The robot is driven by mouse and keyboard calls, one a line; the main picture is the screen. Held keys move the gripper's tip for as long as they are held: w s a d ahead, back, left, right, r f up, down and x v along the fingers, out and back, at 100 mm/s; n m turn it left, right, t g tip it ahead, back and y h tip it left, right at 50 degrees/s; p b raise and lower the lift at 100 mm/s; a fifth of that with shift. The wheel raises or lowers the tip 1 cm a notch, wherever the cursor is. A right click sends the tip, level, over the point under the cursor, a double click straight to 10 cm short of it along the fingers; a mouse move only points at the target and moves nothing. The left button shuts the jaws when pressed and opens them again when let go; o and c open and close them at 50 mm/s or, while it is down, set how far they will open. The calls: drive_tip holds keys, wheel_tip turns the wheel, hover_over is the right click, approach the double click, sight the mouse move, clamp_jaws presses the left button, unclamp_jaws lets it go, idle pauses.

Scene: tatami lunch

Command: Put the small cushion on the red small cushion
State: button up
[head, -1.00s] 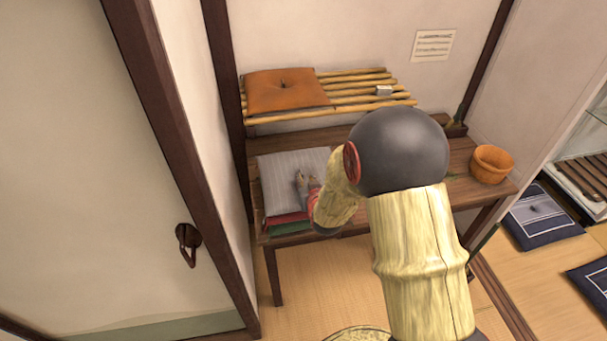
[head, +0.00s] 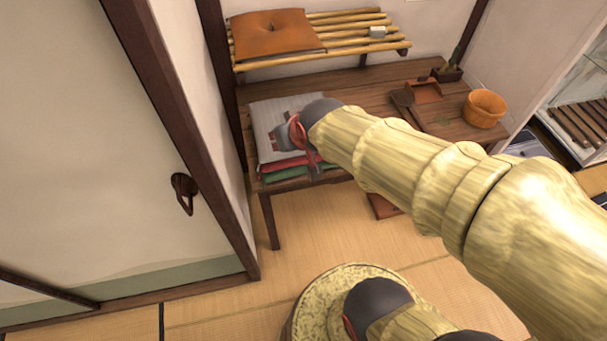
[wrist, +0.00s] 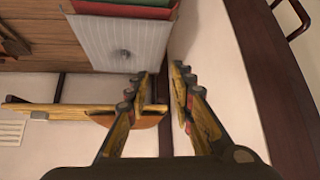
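An orange cushion (head: 272,34) lies on the bamboo rack; its edge shows past my left finger in the wrist view (wrist: 150,121). On the wooden bench below, a grey striped cushion (head: 263,122) with a central tuft lies on a red cushion (head: 290,163), with a green one (head: 290,174) under that. The grey cushion (wrist: 105,35) and a red edge (wrist: 125,11) also show in the wrist view. My gripper (wrist: 162,75) is open and empty. In the head view it (head: 284,135) appears over the grey cushion, whose right part my wrist hides; I cannot tell the gap.
The bamboo rack (head: 345,34) holds a small pale block (head: 377,31). The wooden bench (head: 375,85) carries a wooden tub (head: 484,108) and a dustpan-like tray (head: 423,91) at right. A sliding door (head: 90,170) and its post stand close at left. Tatami floor is open in front.

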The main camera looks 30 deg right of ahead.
drive_tip(key=s+a+r+g, duration=0.1)
drive_tip(key=s+r, duration=0.1)
drive_tip(key=s, duration=0.5)
drive_tip(key=s+a+r+n+g, duration=0.1)
drive_tip(key=s+a+r, duration=0.1)
drive_tip(key=s, duration=0.6)
drive_tip(key=shift+a+r+g+y, duration=0.25)
drive_tip(key=shift+a+g+y, duration=0.05)
drive_tip(key=shift+y, duration=0.1)
drive_tip(key=shift+w, duration=0.15)
